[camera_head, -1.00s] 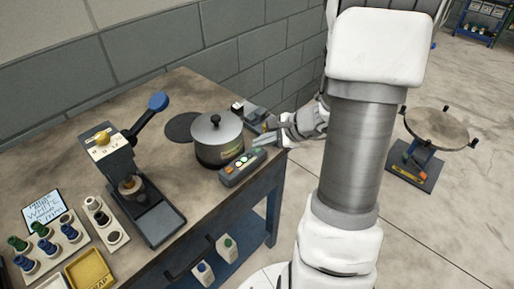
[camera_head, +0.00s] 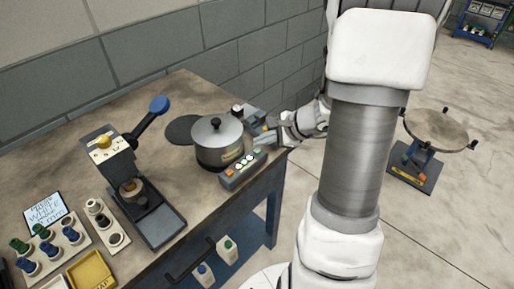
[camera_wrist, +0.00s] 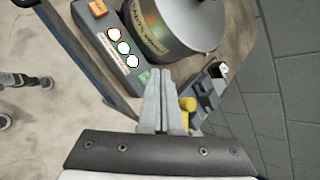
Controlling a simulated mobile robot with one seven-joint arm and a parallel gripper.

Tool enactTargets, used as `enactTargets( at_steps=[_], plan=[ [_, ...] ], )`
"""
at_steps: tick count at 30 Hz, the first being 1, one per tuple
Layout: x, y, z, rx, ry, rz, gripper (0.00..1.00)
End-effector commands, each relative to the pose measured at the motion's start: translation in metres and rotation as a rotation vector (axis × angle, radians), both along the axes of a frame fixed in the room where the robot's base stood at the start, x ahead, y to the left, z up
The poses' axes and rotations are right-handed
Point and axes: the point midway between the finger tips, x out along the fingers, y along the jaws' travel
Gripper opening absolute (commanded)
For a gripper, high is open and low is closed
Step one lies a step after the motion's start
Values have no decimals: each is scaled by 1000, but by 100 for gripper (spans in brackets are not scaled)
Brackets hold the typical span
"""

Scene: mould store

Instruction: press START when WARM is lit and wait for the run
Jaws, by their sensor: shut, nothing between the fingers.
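The grey control box (camera_head: 243,173) sits at the table's right edge, in front of the lidded pot (camera_head: 218,143). In the wrist view the control box (camera_wrist: 88,33) carries an orange button (camera_wrist: 97,8), three round white-looking lamps (camera_wrist: 124,47) with coloured rims, and a green button (camera_wrist: 145,78). Their labels are too small to read, and I cannot tell which lamp is WARM or whether it is lit. My gripper (camera_wrist: 162,73) is shut and empty, its tips close beside the green button. I cannot tell if they touch it. My gripper also shows in the head view (camera_head: 268,138).
A grey device with a yellow part (camera_wrist: 187,104) lies just right of my fingers. A lever press (camera_head: 125,170), bottle racks (camera_head: 93,222) and a yellow tray (camera_head: 92,272) stand on the left of the table. A round-topped stand (camera_head: 436,130) is on the floor at right.

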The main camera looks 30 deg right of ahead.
Motion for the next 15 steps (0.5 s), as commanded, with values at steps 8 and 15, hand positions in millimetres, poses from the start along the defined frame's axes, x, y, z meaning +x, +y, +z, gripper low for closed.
enactTargets(
  at_steps=[8,15],
  plan=[
    [0,0,1,0,0,0,0],
    [0,0,14,0,0,0,0]
  ],
)
